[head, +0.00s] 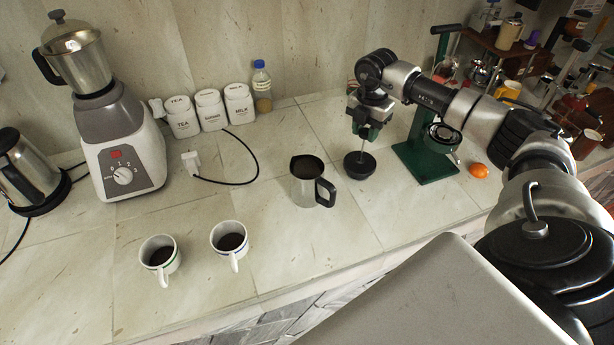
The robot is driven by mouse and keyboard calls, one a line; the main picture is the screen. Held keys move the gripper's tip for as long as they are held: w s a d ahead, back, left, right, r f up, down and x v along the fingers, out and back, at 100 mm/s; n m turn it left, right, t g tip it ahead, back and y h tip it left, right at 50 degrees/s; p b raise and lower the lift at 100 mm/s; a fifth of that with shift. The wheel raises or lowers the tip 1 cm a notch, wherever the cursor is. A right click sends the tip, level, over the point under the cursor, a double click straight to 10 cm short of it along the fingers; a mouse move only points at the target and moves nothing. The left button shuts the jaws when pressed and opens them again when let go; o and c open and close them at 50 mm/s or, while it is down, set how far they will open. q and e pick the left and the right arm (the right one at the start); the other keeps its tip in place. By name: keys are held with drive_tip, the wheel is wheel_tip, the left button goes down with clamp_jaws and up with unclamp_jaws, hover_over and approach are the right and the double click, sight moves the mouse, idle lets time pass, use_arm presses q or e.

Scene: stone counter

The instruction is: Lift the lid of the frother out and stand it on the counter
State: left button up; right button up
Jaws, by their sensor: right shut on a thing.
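The frother (304,190) is a steel jug with a black handle on its right side. It stands upright on the counter, its top open and dark inside. The frother lid (360,166) is a dark round piece with a thin stem rising from it, to the right of the jug and apart from it. My right gripper (367,130) is shut on the lid's upper part, above the round piece. The lid is upright, at or just above the counter; I cannot tell if it touches. My left gripper is not in view.
A green press stand (425,162) is close to the right of the lid, with an orange (479,170) beyond it. Two cups (230,240) (160,256) stand at the front left. A blender (121,150), kettle (28,170) and canisters (211,110) are behind. Counter before the lid is clear.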

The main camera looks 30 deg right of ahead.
drive_tip(key=shift+f, duration=0.55)
drive_tip(key=shift+f+b, duration=0.55)
idle(0.5)
drive_tip(key=o, duration=1.4)
drive_tip(key=shift+c, duration=0.2)
drive_tip(key=shift+r, duration=0.1)
drive_tip(key=shift+r+p, duration=3.1)
drive_tip(key=shift+r, duration=0.85)
drive_tip(key=shift+f, duration=0.1)
